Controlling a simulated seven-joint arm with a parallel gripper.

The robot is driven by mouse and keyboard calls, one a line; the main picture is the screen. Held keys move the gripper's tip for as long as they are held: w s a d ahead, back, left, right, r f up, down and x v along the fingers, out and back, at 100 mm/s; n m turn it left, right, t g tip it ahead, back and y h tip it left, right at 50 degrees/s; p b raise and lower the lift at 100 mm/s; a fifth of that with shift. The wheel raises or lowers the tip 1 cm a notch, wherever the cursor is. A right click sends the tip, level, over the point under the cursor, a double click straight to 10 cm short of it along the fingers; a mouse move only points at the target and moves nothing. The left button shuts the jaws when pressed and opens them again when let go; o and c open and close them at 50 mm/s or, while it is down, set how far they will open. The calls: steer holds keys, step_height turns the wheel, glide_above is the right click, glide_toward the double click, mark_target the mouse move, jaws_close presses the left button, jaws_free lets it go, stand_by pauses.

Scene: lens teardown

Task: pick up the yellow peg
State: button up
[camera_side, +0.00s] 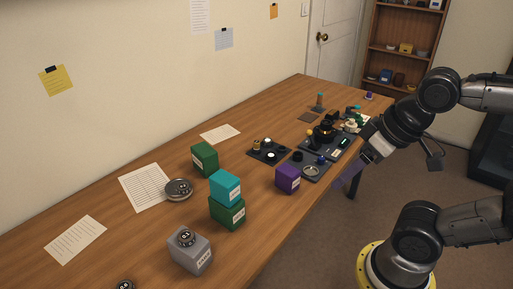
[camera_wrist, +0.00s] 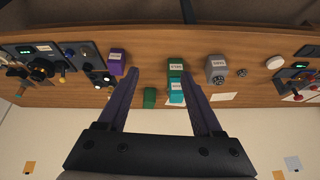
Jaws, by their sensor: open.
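A small yellow tip (camera_side: 309,132), which may be the yellow peg, shows beside a black device among the dark panels at the far end of the table. In the wrist view a small yellowish upright piece (camera_wrist: 62,79) shows at the left; I cannot tell if it is the same thing. My gripper (camera_wrist: 160,72) is open with nothing between its two long dark fingers. In the side view my gripper (camera_side: 350,176) hangs off the table's right edge, apart from the panels.
A purple block (camera_side: 288,178), a teal block (camera_side: 225,187) on a green block (camera_side: 227,212), another green block (camera_side: 204,158) and a grey block (camera_side: 189,251) stand on the table. A black tray (camera_side: 268,152) holds small parts. Papers lie near the wall; bare wood separates them.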

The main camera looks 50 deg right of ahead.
steer(key=w+d+r+m, duration=0.1)
steer(key=w+r+m, duration=0.2)
steer(key=w+r, duration=0.35)
steer(key=w+r+m, duration=0.3)
steer(key=r, duration=0.7)
steer(key=w+d+r+m, duration=0.3)
steer(key=w+r+m, duration=0.1)
steer(key=w, duration=0.6)
steer(key=m+g, duration=0.5)
steer(key=m, duration=0.2)
glide_above(257, 141)
step_height(257, 141, down, 31)
steer(key=shift+a+f, duration=0.15)
steer(key=shift+f, duration=6.55)
jaws_close()
